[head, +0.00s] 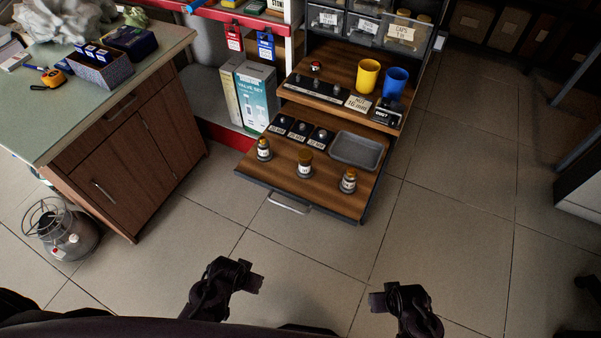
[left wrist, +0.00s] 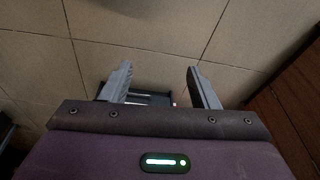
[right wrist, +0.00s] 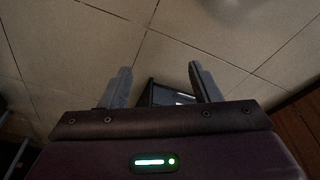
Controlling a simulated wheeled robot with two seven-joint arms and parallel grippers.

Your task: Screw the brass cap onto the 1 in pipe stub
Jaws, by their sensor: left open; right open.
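Three short stubs with pale labels stand upright on the lower pull-out shelf (head: 270,169): a left stub (head: 263,150), a middle stub (head: 305,163) and a right stub (head: 348,182). Each has a brownish top. Their labels are too small to read, so I cannot tell which is the 1 in one. Several small dark pieces (head: 300,129) sit on labelled black pads behind them. I cannot single out the brass cap. My left gripper (head: 252,280) and right gripper (head: 378,298) are open and empty, low over the floor in front of the shelf.
A grey tray (head: 358,150) lies on the lower shelf. Behind, an upper shelf (head: 338,71) holds a yellow cup (head: 367,76), a blue cup (head: 394,84) and small fittings. A green-topped cabinet (head: 60,118) stands left, a wire-guarded heater (head: 65,230) beside it. The floor (head: 440,230) right is clear.

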